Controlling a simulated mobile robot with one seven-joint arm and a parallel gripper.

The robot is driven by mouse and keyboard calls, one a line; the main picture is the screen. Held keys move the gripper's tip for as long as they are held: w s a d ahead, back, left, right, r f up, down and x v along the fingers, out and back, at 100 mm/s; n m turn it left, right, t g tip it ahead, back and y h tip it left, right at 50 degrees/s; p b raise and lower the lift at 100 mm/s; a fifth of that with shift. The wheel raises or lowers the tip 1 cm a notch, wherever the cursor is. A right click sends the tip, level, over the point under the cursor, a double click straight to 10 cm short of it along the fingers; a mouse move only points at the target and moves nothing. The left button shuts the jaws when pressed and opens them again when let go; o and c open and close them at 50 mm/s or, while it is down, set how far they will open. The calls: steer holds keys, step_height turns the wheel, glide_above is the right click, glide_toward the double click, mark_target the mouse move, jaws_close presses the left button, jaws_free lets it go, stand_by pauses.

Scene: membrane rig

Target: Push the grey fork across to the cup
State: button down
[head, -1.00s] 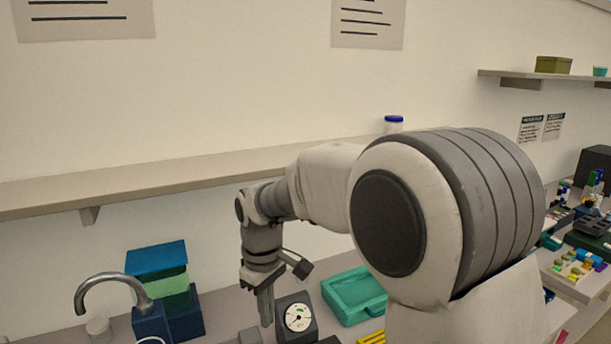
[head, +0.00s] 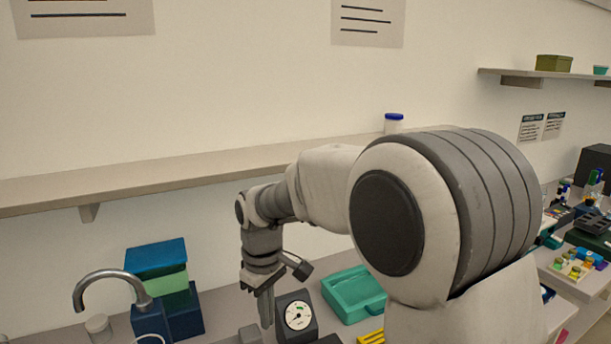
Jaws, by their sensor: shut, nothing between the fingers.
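My gripper (head: 266,322) points down beside the gauge, over the worktop, with its fingers shut and nothing between them. I cannot make out the grey fork in the head view; the bottom edge cuts off the near worktop and my arm covers part of the right side. I cannot identify the cup either. A small pale round container (head: 98,327) stands by the tap at the lower left, but I cannot tell whether it is the cup.
A dial gauge (head: 297,315) stands just right of my gripper, with a teal tray (head: 353,292) beyond it. Stacked blue and green boxes (head: 160,290) and a curved tap (head: 100,275) are on the left. A wall shelf (head: 150,181) runs behind the arm.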

mark_target(246, 333)
steer(key=shift+f+b, duration=0.7)
steer(key=shift+f, duration=0.6)
steer(key=shift+a, duration=0.2)
steer(key=shift+s+a, duration=0.4)
steer(key=shift+a, duration=0.4)
steer(key=shift+s+a, duration=0.4)
steer(key=shift+a, duration=0.35)
steer(key=shift+s+a, duration=0.4)
steer(key=shift+a, duration=0.4)
steer(key=shift+d, duration=0.1)
steer(key=shift+w+d+p, duration=0.25)
steer(key=shift+d+p, duration=0.05)
steer(key=shift+d, duration=0.15)
steer(key=shift+r+p, duration=3.1)
steer(key=shift+r, duration=1)
